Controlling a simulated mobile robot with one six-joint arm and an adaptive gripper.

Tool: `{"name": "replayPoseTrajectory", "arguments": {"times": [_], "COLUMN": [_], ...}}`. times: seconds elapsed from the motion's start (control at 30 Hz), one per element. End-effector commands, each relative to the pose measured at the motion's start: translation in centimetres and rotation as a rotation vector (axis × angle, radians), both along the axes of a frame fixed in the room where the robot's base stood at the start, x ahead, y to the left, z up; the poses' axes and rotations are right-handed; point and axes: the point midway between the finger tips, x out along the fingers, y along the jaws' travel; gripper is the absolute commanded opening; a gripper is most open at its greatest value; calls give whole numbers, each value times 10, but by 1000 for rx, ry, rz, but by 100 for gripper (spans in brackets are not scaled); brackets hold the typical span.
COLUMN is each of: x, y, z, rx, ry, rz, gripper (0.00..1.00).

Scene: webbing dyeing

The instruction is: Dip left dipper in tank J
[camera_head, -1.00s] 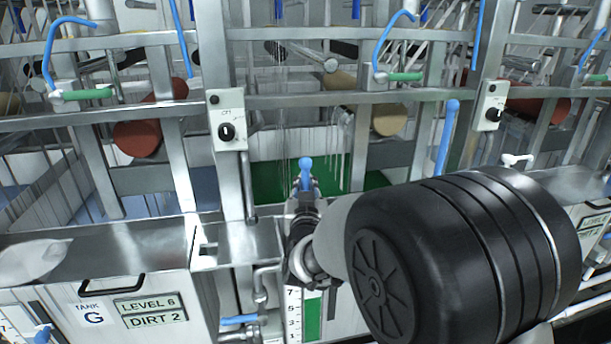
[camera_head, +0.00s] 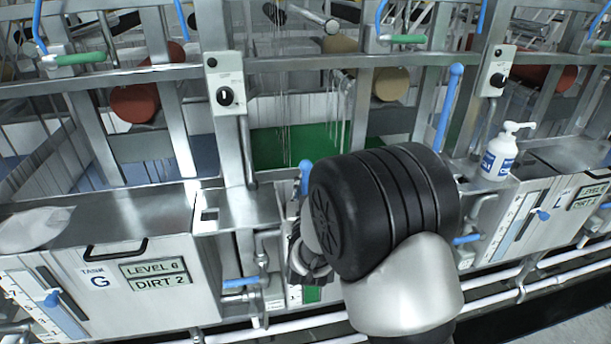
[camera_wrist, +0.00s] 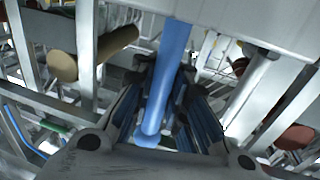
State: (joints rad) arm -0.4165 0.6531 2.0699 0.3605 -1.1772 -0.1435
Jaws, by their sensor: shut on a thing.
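The left dipper's blue handle (camera_wrist: 172,75) runs between the fingers of my gripper (camera_wrist: 168,88) in the wrist view. The gripper is shut on it. In the head view only the handle's rounded blue top (camera_head: 305,172) shows, in front of the tank with green liquid (camera_head: 275,146). My arm hides most of the gripper, the dipper's lower part and this tank's front label, so I cannot read its letter. A second blue dipper handle (camera_head: 450,105) stands tilted and higher to the right, apart from my gripper.
Tank G (camera_head: 160,250) stands to the left, with its label and a black handle. A white pump bottle (camera_head: 499,152) stands on the ledge to the right. Metal frame bars, a control box (camera_head: 224,88) and red and tan rollers (camera_head: 392,84) stand behind. White pipes run low in front.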

Motion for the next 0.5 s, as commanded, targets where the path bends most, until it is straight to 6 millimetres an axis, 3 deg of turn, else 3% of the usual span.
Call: {"name": "replayPoseTrajectory", "arguments": {"times": [0.3, 0.5], "x": [0, 0], "y": [0, 0], "z": [-30, -40], "rx": [0, 0], "ry": [0, -2], "rz": [1, 1], "gripper": [0, 0]}}
